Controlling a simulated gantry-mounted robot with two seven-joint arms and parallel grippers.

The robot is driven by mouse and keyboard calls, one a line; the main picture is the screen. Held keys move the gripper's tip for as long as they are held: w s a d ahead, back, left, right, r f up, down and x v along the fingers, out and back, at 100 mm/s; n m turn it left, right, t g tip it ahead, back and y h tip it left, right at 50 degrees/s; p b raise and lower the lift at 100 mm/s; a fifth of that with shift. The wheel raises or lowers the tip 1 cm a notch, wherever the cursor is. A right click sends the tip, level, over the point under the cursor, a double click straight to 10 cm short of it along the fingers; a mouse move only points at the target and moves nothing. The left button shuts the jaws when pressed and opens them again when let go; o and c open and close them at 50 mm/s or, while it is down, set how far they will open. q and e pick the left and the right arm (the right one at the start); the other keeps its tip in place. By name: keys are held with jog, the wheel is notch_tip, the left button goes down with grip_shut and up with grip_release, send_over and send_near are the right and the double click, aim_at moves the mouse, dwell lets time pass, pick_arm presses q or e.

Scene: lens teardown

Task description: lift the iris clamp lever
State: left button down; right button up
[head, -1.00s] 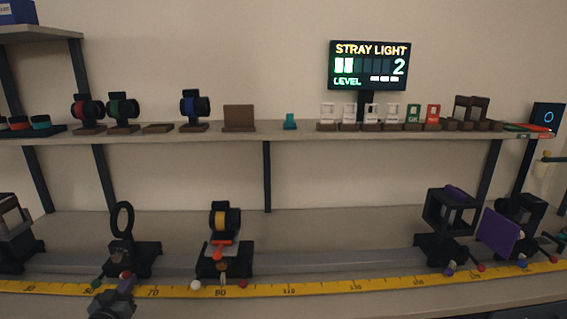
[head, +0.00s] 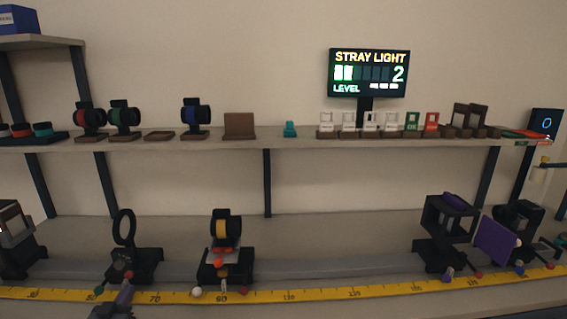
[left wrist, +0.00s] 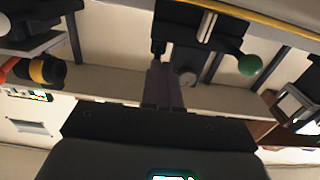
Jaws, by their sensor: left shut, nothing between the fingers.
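A black ring on a black carriage, which I take to be the iris (head: 124,227), stands at the left of the rail in the head view. A lever with a green ball (head: 98,290) sticks out at its front left, and a red ball (head: 128,274) shows at its front. The green-ball lever also shows in the left wrist view (left wrist: 249,65). My left gripper (head: 125,288) is shut and empty, just in front of the carriage and to the right of the green ball. Its fingers show in the left wrist view (left wrist: 163,78). Contact with a lever cannot be told. My right gripper is out of view.
A yellow ruler (head: 330,290) runs along the front of the rail. A carriage with a yellow-ringed holder (head: 222,228) and a white-ball lever (head: 196,291) stands to the right. Farther right are a black box mount (head: 450,220) and a purple plate (head: 498,238). The rail between is clear.

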pick_arm(q)
jog(key=s+p, duration=0.2)
jog(key=s, duration=0.1)
jog(key=shift+s+d+f+p, duration=0.1)
jog(key=shift+s+p, duration=0.15)
jog(key=shift+p, duration=0.1)
jog(key=shift+s+f+p, duration=0.25)
jog(key=shift+s+p, duration=0.2)
jog(key=shift+s, duration=0.35)
